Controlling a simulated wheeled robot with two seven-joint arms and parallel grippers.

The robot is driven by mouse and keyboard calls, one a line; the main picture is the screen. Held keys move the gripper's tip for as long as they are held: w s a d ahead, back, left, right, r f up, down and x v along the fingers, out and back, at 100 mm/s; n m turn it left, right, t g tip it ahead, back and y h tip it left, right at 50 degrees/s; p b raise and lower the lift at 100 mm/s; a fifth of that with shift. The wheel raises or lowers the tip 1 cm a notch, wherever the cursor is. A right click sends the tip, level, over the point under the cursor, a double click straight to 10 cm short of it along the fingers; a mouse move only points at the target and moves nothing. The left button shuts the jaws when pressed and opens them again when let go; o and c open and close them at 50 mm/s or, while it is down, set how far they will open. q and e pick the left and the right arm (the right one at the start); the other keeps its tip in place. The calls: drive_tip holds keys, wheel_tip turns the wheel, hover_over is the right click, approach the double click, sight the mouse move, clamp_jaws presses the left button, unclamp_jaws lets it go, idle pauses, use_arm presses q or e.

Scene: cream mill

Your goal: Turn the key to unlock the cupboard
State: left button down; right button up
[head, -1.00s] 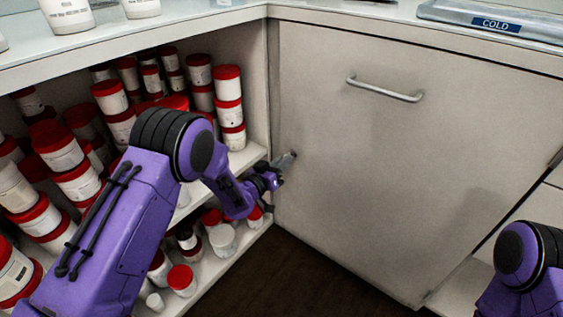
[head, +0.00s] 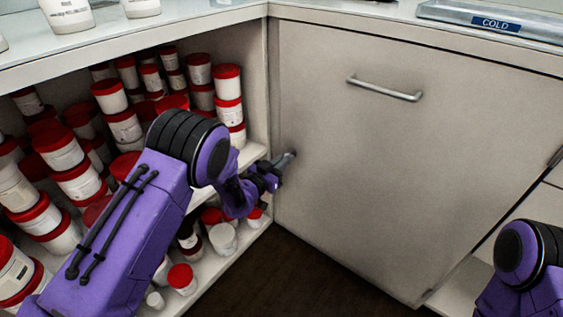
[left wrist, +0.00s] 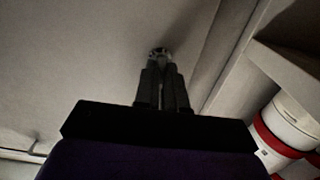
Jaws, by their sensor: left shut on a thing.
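The cupboard (head: 370,150) has a flat beige door with a bar handle (head: 385,89) near its top; the door sits flush in its frame. My left gripper (head: 282,168) is at the left side of the door, and its fingers (left wrist: 163,85) show close together in the left wrist view. They are shut on a small grey metal key (left wrist: 159,53) at the door face. Most of the key is hidden by the fingers, so its angle is hard to tell. Of my right arm only a purple link shows at the lower right; its gripper is out of view.
Open shelves (head: 258,152) full of white tubs with red lids (head: 228,83) stand left of the door, close to my left arm. A worktop (head: 330,14) runs above, with a metal tray marked COLD (head: 490,22). The dark floor (head: 310,275) before the door is clear.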

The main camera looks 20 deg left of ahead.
use_arm(q)
drive_tip(key=c, duration=1.2)
unclamp_jaws()
drive_tip(key=p+v, duration=0.2)
drive_tip(key=v, duration=0.8)
drive_tip(key=shift+s, duration=0.25)
drive_tip(key=shift+a, duration=0.1)
